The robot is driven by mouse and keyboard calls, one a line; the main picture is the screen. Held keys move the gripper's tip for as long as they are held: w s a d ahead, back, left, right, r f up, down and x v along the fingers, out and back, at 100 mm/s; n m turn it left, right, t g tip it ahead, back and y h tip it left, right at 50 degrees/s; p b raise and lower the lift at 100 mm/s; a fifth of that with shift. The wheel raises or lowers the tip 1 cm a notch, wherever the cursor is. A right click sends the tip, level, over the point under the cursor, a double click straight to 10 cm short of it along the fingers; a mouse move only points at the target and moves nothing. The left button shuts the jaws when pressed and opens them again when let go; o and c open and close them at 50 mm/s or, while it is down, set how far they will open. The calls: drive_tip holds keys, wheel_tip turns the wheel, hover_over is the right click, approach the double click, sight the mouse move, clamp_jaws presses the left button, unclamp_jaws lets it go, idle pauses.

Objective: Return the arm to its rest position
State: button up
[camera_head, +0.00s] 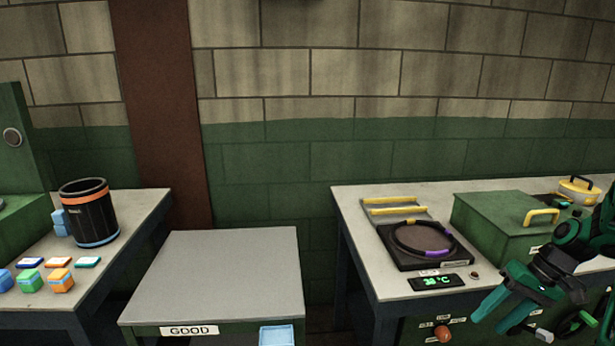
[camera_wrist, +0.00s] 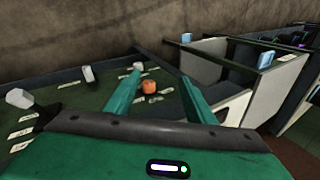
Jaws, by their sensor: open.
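My gripper (camera_head: 505,306) is at the lower right in the head view, in front of the right table (camera_head: 395,285). Its two green fingers are spread apart with nothing between them. In the wrist view my gripper (camera_wrist: 160,85) also shows open and empty. Beyond its fingers there is a dark green panel with an orange knob (camera_wrist: 149,87) and pale labels. The gripper does not touch any object that I can see. Part of my arm is cut off by the right edge of the head view.
The right table carries a round heating plate (camera_head: 424,240), a temperature display (camera_head: 436,281) and a green box (camera_head: 500,225) with a yellow handle. A low grey table marked GOOD (camera_head: 225,265) is mostly bare. The left table holds a black bin (camera_head: 90,215) and several small blocks.

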drive_tip(key=s+a+r+m+h, duration=0.2)
drive_tip(key=s+r, duration=0.4)
drive_tip(key=s, duration=0.4)
drive_tip(key=s+a+r+m+g+h, duration=0.1)
drive_tip(key=s+a+r, duration=0.4)
drive_tip(key=s, duration=0.6)
drive_tip(key=shift+r+m+h, duration=0.6)
drive_tip(key=shift+r+h, duration=0.05)
drive_tip(key=shift+h, duration=0.45)
